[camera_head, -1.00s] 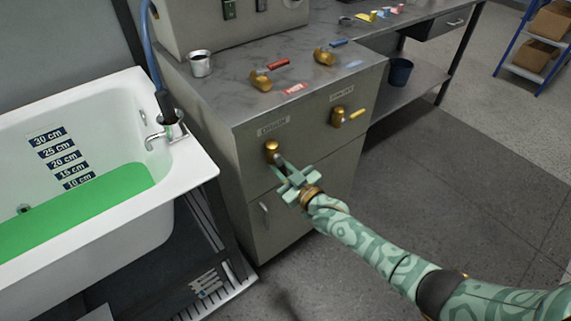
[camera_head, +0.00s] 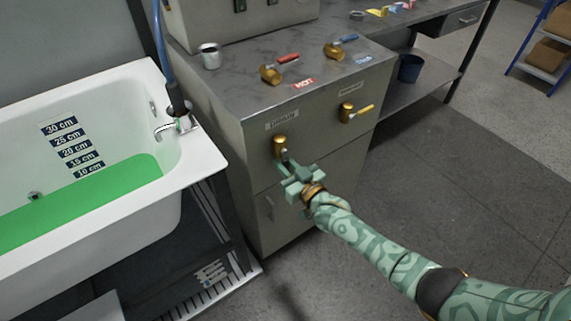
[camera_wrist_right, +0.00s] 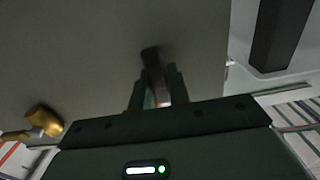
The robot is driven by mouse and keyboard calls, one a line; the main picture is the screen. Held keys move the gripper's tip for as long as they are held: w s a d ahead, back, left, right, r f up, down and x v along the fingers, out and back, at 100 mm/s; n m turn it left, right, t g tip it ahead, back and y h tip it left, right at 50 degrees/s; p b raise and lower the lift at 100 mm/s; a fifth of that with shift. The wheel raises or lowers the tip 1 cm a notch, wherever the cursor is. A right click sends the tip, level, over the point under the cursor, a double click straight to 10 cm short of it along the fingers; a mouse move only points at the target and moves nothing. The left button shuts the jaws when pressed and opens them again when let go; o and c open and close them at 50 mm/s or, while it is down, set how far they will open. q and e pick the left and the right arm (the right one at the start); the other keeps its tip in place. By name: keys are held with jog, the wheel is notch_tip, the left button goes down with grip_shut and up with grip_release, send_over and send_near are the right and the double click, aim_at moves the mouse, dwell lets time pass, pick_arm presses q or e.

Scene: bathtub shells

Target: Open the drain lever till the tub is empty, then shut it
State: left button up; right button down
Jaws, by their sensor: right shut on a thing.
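The drain lever (camera_head: 281,147) has a brass hub on the front of the grey cabinet, under a label that seems to read "DRAIN". Its handle points downward and slightly right. My right gripper (camera_head: 288,166) is shut on the handle, which the fingers partly hide. In the right wrist view, the dark handle (camera_wrist_right: 153,66) stands between the two fingers (camera_wrist_right: 156,88). The white tub (camera_head: 190,160) at the left holds green liquid (camera_head: 90,203), with its surface just below the 10 cm mark. My left gripper is not in view.
A second brass lever with a yellow handle (camera_head: 350,112) is right of the drain lever. Red (camera_head: 272,73) and blue (camera_head: 338,48) levers and a metal cup (camera_head: 210,56) are on the counter. A blue hose (camera_head: 160,50) hangs by the faucet. Floor at the right is clear.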

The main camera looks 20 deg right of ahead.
jog(key=c, duration=1.3)
grip_release()
jog(key=shift+s, duration=0.1)
jog(key=shift+s+d+p, duration=0.15)
jog(key=shift+s+p, duration=0.15)
jog(key=shift+s, duration=0.05)
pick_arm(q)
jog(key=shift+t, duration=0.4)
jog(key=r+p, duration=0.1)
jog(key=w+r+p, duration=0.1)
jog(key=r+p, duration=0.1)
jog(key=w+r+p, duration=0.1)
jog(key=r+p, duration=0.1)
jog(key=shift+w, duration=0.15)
pick_arm(e)
jog(key=v, duration=1.5)
jog(key=shift+s, duration=0.25)
